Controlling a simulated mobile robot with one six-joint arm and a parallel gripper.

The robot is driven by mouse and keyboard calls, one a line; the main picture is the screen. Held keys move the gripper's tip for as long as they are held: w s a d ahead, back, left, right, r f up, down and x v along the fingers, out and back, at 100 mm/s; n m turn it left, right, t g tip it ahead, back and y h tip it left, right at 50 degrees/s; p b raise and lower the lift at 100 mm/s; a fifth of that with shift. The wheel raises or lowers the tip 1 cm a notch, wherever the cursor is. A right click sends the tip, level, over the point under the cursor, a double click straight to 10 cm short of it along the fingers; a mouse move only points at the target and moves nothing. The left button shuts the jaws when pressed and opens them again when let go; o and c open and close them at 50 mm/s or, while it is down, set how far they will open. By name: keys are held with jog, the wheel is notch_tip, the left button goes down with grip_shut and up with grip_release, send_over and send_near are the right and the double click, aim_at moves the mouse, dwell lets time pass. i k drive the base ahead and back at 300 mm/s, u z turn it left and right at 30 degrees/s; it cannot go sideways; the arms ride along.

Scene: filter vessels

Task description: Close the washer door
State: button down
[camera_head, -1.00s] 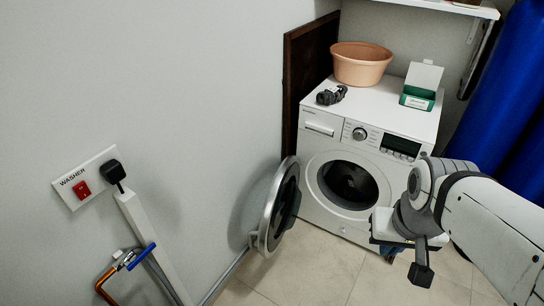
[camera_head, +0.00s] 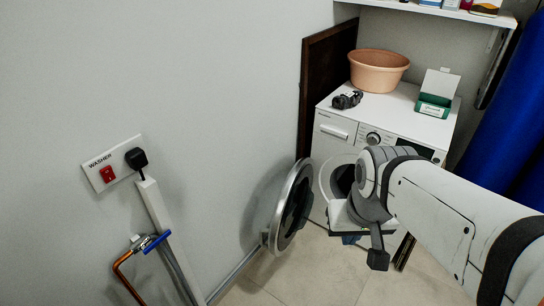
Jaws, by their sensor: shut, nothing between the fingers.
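The white washer (camera_head: 335,130) stands against the back wall. Its round door (camera_head: 290,205), with a silver rim and dark glass, stands wide open to the left, swung out near the left wall. The round door opening (camera_head: 342,181) faces forward and is partly hidden behind my arm. My gripper (camera_head: 350,238) is in front of the washer, to the right of the open door and apart from it in the picture. It is shut and empty. Its fingertips are mostly hidden by the wrist.
A terracotta basin (camera_head: 378,72), a dark object (camera_head: 347,100) and a green-and-white box (camera_head: 435,97) are on the washer top. A dark board (camera_head: 322,80) leans beside it. A shelf is above, a blue cylinder (camera_head: 515,110) at right. Tiled floor (camera_head: 300,275) lies clear in front.

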aim_at(278, 243)
jog(key=i, duration=0.85)
jog(key=z, duration=0.45)
